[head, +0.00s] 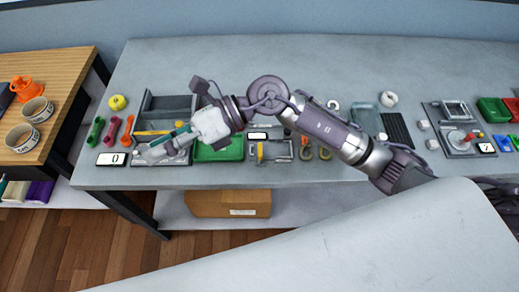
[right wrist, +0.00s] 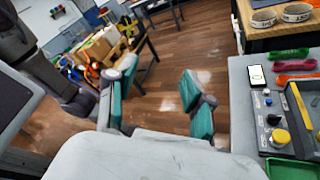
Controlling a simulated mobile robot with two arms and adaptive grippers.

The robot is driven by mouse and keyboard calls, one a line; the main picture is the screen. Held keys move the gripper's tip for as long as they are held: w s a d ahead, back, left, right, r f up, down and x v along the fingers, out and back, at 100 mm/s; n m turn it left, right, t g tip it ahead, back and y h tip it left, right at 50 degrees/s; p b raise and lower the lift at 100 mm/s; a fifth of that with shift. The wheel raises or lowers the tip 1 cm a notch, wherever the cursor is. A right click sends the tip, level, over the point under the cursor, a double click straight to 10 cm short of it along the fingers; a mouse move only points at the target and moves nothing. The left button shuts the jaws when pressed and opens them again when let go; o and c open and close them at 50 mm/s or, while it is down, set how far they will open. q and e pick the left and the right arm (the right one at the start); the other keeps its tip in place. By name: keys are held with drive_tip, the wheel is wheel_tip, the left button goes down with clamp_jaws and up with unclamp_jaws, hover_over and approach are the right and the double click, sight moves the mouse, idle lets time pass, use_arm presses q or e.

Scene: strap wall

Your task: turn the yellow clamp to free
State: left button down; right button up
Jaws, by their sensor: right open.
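My right gripper (head: 158,148) reaches in from the right over the grey panel (head: 170,160) at the left of the bench. In the right wrist view its two teal fingers (right wrist: 160,92) are apart with nothing between them. In the head view a small yellow lever (head: 260,152) stands on another grey fixture, right of the green tray. I cannot tell which yellow part is the clamp. My left gripper is not in view.
A green tray (head: 219,150) lies beside the panel. A wooden table (head: 50,65) with bowls stands at left. The bench's back strip (head: 300,60) is clear.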

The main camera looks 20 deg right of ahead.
drive_tip(key=w+d+f+n+h, duration=0.2)
drive_tip(key=d+f+n+h, duration=0.1)
drive_tip(key=d+f+h, duration=0.45)
drive_tip(key=t+h, duration=0.2)
drive_tip(key=h, duration=0.6)
approach(260, 153)
wheel_tip(260, 153, down, 9)
drive_tip(key=p, duration=0.4)
clamp_jaws()
